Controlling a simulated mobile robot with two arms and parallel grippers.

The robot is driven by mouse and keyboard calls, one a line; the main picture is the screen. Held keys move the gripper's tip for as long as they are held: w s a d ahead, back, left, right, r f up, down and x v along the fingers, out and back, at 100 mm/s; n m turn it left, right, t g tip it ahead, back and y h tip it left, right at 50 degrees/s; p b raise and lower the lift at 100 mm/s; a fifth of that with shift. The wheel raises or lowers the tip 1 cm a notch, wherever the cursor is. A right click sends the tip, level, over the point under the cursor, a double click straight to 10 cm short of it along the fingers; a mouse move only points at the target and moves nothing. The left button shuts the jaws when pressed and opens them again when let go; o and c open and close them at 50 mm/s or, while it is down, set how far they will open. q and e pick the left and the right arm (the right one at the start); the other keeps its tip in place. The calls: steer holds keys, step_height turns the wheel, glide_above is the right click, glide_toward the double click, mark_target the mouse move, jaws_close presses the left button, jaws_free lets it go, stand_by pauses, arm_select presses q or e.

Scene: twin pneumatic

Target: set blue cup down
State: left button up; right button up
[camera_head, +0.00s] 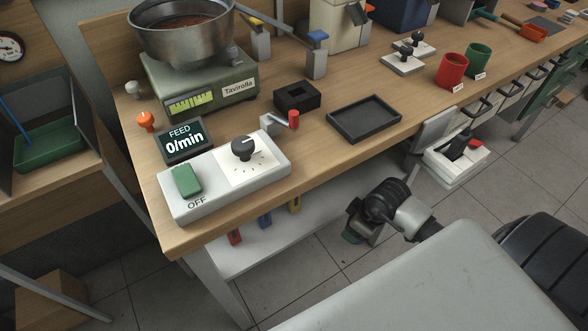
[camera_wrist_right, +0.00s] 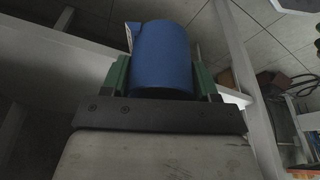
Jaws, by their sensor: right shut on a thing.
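The blue cup (camera_wrist_right: 161,58) fills the upper middle of the right wrist view, with a strip of its white label at its left edge. My right gripper (camera_wrist_right: 160,78) is shut on it, one green finger on each side. In the head view my right arm is over the floor in front of the bench, and a bit of a green finger shows below its dark joint. The cup itself is hidden there. My left gripper is in neither view.
On the bench (camera_head: 330,150) are a black tray (camera_head: 365,139), a black square holder (camera_head: 297,97), a red cup (camera_head: 452,71), a green cup (camera_head: 478,59) and a control box (camera_head: 215,196). A shelf (camera_head: 270,250) lies below. The bench between tray and red cup is clear.

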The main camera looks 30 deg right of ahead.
steer(key=w, duration=0.4)
steer(key=w+b, duration=0.1)
steer(key=w, duration=0.4)
steer(key=w+a, duration=0.1)
steer(key=w, duration=0.4)
steer(key=shift+b, duration=0.4)
steer(key=w, duration=0.2)
steer(key=shift+w+a, duration=0.2)
steer(key=shift+w, duration=0.1)
steer(key=shift+w+f+b, duration=0.45)
steer(key=shift+f+b, duration=0.05)
steer(key=shift+f, duration=0.2)
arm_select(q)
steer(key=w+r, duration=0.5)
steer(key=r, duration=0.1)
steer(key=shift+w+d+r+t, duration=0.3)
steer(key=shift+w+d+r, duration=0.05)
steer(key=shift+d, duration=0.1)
arm_select(e)
steer(key=shift+s, duration=0.1)
steer(key=o, duration=1.1)
steer(key=shift+f, duration=0.1)
steer(key=shift+c, duration=0.2)
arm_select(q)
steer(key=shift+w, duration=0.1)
